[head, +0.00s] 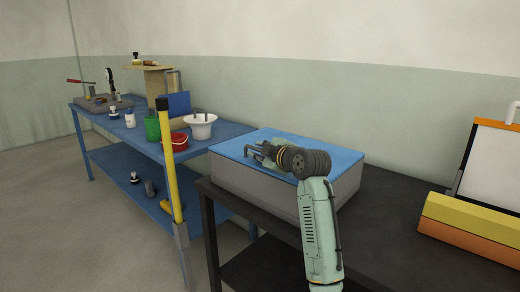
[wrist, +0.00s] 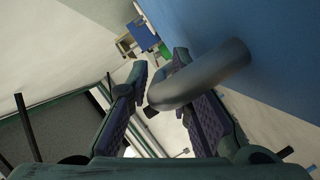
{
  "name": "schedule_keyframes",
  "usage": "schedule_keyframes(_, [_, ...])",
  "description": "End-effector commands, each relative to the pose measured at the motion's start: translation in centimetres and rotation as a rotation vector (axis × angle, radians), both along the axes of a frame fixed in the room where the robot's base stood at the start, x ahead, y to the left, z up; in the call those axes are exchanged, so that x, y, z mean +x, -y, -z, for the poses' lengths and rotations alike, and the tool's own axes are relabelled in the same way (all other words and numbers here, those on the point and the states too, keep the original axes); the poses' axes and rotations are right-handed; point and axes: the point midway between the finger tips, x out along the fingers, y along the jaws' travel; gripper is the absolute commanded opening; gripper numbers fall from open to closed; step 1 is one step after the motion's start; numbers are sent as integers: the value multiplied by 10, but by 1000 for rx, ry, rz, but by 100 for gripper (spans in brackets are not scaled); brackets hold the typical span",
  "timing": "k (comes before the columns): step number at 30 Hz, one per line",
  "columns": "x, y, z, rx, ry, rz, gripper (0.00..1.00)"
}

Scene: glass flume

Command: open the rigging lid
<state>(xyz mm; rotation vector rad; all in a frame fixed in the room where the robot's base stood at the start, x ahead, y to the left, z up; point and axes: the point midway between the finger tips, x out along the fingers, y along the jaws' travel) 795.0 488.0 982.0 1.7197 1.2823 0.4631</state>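The lid (head: 338,157) is a flat blue panel lying closed on top of a grey box (head: 275,192) in the head view. In the wrist view its blue face (wrist: 285,60) fills the upper right. A thick grey curved handle (wrist: 215,76) stands out from it. My gripper (head: 258,151) is low over the left part of the lid. In the wrist view its fingers (wrist: 159,72) are apart, with the bend of the handle reaching between them. A gap shows beside the left finger; contact with the right finger is unclear.
The box stands on a dark table (head: 395,220). A yellow and orange block (head: 470,230) and a white panel (head: 490,165) are at the right. A blue bench (head: 135,133) at the left holds a white bucket (head: 200,127), a red bucket (head: 174,142) and tools. A yellow-handled tool (head: 168,160) leans on its front.

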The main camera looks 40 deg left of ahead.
Motion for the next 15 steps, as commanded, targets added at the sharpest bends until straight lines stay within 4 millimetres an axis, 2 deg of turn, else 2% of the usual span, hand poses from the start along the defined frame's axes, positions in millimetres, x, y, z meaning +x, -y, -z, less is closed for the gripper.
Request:
schedule_keyframes(6, [0, 0, 0, 0, 0, 0, 20])
schedule_keyframes(15, [0, 0, 0, -1, 0, 1, 0])
